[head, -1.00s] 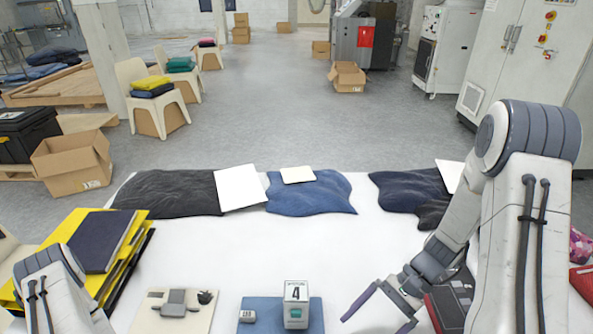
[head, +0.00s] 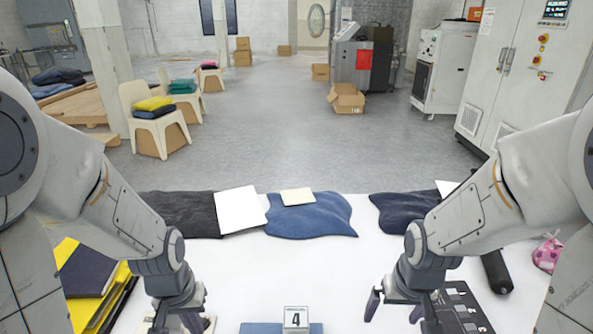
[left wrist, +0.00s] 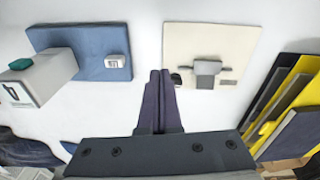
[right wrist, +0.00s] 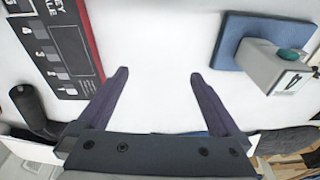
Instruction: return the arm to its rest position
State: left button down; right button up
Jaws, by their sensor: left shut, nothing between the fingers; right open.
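My left gripper (head: 180,322) hangs over the left part of the white table in the head view. Its fingers are together and empty in the left wrist view (left wrist: 159,78). My right gripper (head: 393,312) hangs over the right part of the table. Its fingers are spread with nothing between them in the right wrist view (right wrist: 158,75). Both arms come in from the sides with forearms sloping down and inward, roughly mirrored. The left fingers point towards the gap between a blue mat (left wrist: 88,48) and a beige board (left wrist: 225,40).
A box marked 4 (head: 296,318) stands on the blue mat between the grippers. A black-and-red panel (right wrist: 55,45) lies by the right gripper. Yellow and dark folders (head: 88,280) lie at left. Dark and blue cloths (head: 315,217) line the far edge.

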pick_arm(q)
jog(key=s+d+r+m+p, duration=0.2)
jog(key=d+r+m, duration=0.2)
jog(key=d+r, duration=0.35)
jog(key=s+d+r+m+p, duration=0.1)
jog(key=s+d+r+m, duration=0.1)
jog(key=s, duration=0.3)
jog(key=s+d+r+m+g+p, duration=0.1)
jog(key=s+d+r+m, duration=0.1)
jog(key=s+d+r, duration=0.1)
jog(key=shift+s+d+r+m+h, duration=0.35)
jog(key=shift+s+d, duration=0.55)
jog(key=shift+d, duration=0.3)
pick_arm(e)
jog(key=s+a+r+n+g, duration=0.1)
jog(key=s+a+r+n, duration=0.7)
jog(key=s+a+r, duration=0.3)
jog(key=s+a, duration=0.2)
jog(key=a, duration=0.1)
jog(key=shift+r+g+y, duration=0.15)
jog(key=shift+g+y, duration=0.25)
